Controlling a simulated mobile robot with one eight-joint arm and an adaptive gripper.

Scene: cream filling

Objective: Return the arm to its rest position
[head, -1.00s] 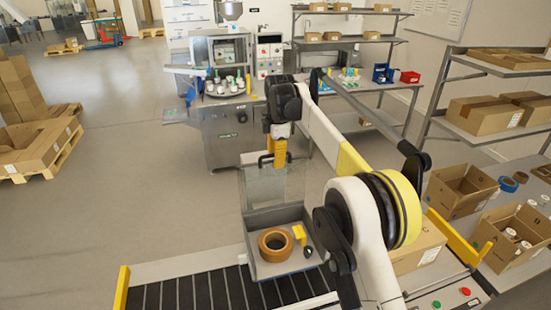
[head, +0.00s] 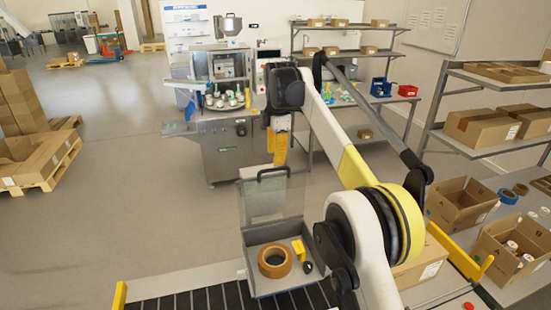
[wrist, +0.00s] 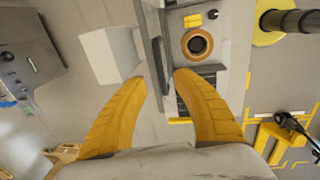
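My gripper (head: 279,150) hangs at the end of my raised white and yellow arm, above and behind the tray in the head view. In the wrist view, my gripper's two yellow fingers (wrist: 160,85) stand apart with nothing between them. The fingers look down toward the floor and the tray area. The gripper is clear of the things around it, as far as I can tell.
A conveyor (head: 200,300) lies in front. A filling machine (head: 225,145) stands behind. Boxes fill the right shelves (head: 490,75).

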